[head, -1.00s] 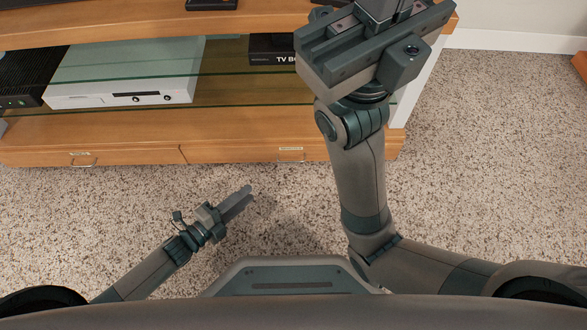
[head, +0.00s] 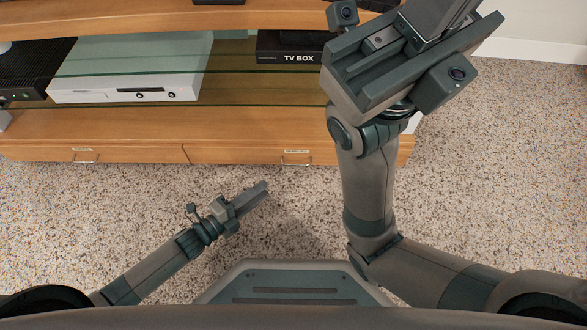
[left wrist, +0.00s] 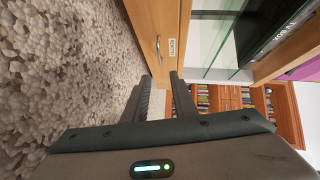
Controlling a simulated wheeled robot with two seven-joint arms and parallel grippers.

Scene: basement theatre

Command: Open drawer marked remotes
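The TV stand has two low wooden drawer fronts, a left drawer (head: 130,154) and a right drawer (head: 235,154), both shut. Each has a small label and a metal handle; the labels are too small to read in the head view. In the left wrist view a drawer front (left wrist: 160,25) shows a handle (left wrist: 158,50) and a label (left wrist: 172,47) that seems to read "REMOTES". My left gripper (head: 263,187) is low, in front of the right drawer, apart from it. Its fingers (left wrist: 163,85) are parted and empty. My right gripper (head: 435,18) is raised at upper right, its fingertips cut off or unclear.
Glass shelves above the drawers hold a white console (head: 130,75), a black device (head: 32,72) and a TV box (head: 290,48). Open carpet (head: 490,170) lies in front and to the right. A bookcase (left wrist: 275,105) shows beyond in the left wrist view.

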